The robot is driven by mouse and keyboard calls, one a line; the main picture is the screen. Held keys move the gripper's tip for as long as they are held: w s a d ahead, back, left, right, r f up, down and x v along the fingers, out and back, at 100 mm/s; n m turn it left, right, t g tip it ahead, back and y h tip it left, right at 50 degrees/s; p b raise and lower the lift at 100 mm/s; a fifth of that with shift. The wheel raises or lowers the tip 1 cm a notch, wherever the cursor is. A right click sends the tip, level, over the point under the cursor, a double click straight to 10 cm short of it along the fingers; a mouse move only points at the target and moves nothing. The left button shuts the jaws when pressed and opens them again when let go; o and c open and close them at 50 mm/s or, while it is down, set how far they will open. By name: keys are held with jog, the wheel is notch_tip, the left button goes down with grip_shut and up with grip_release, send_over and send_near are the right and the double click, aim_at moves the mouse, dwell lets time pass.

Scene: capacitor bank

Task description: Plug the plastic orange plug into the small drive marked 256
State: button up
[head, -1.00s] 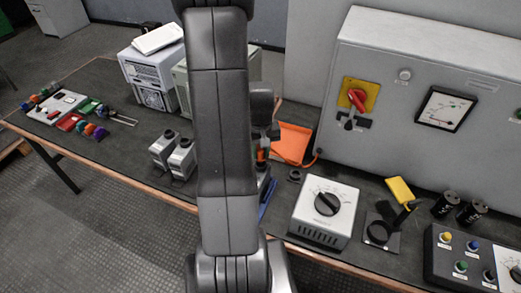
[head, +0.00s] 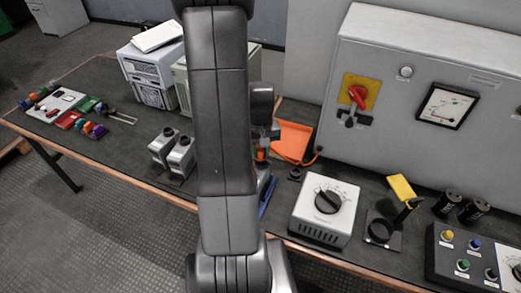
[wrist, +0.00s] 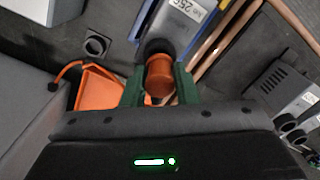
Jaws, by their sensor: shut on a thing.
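The orange plug (wrist: 159,78) is between the green fingers of my gripper (wrist: 160,86) in the wrist view. My gripper is shut on it. The plug's far end meets the dark round socket (wrist: 157,47) of the small grey drive marked 256 (wrist: 182,24). How deep it sits in the socket is hidden by the plug itself. In the head view my arm covers most of this drive; a little of the orange plug (head: 261,155) shows beside the arm.
Two other grey drives (head: 172,150) stand to the left, also at the right of the wrist view (wrist: 283,88). An orange tray (head: 293,141) and a black ring (head: 295,174) lie to the right. A white dial box (head: 325,208) stands near the front edge.

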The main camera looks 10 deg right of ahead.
jog(key=shift+f+b, duration=0.65)
jog(key=shift+f, duration=0.2)
jog(key=o, duration=1.1)
notch_tip(320, 180, up, 14)
jog(key=shift+f, duration=0.1)
notch_tip(320, 180, down, 14)
jog(key=shift+r, duration=0.1)
dwell(0.5)
jog(key=shift+r, duration=0.15)
dwell(0.3)
